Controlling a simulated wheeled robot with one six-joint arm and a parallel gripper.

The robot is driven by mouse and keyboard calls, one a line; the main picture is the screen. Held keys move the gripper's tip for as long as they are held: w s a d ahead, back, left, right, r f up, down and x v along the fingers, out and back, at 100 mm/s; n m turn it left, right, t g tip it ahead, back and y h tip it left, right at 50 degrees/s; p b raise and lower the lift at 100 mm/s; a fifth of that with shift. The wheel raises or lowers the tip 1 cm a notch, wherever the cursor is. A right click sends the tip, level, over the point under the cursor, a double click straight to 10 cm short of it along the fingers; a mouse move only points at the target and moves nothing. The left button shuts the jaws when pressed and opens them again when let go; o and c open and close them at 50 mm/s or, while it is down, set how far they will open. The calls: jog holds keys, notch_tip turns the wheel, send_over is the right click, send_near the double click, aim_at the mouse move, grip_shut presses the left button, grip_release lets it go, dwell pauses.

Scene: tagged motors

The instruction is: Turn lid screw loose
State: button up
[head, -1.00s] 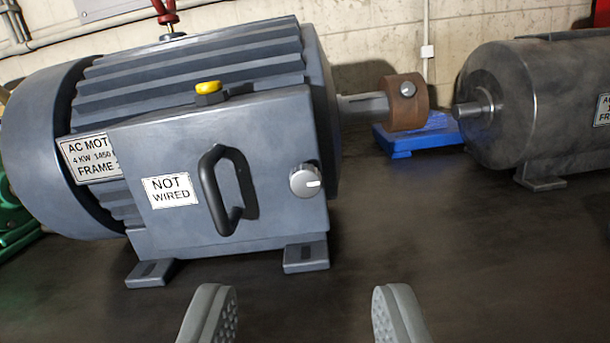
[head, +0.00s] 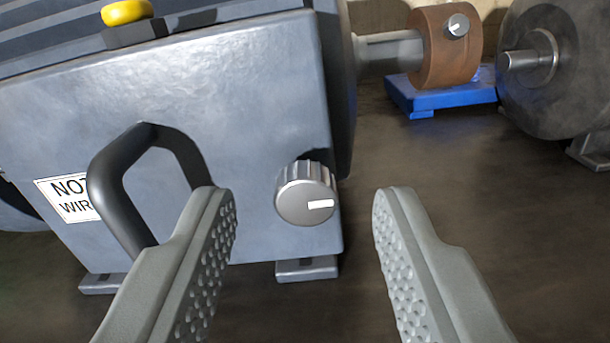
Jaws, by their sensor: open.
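The lid screw (head: 307,193) is a silver ribbed knob with a white mark pointing right, on the front of the grey motor's terminal box lid (head: 262,120). My gripper (head: 305,208) is open and empty. In the picture its fingertips lie on either side of the knob, the left one closer to it. They appear to be nearer the camera than the knob, with no contact seen. A black handle (head: 118,180) stands out from the lid left of the knob, partly behind my left finger. A "NOT WIRED" label (head: 62,188) is partly hidden by the handle.
A yellow-capped fitting (head: 128,14) sits on top of the box. At right, a shaft carries a rusty brown coupling (head: 440,55) with a small screw, above a blue block (head: 440,95). A second dark machine (head: 565,75) stands far right. The floor right of the box is clear.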

jog(key=shift+w, duration=0.5)
grip_shut()
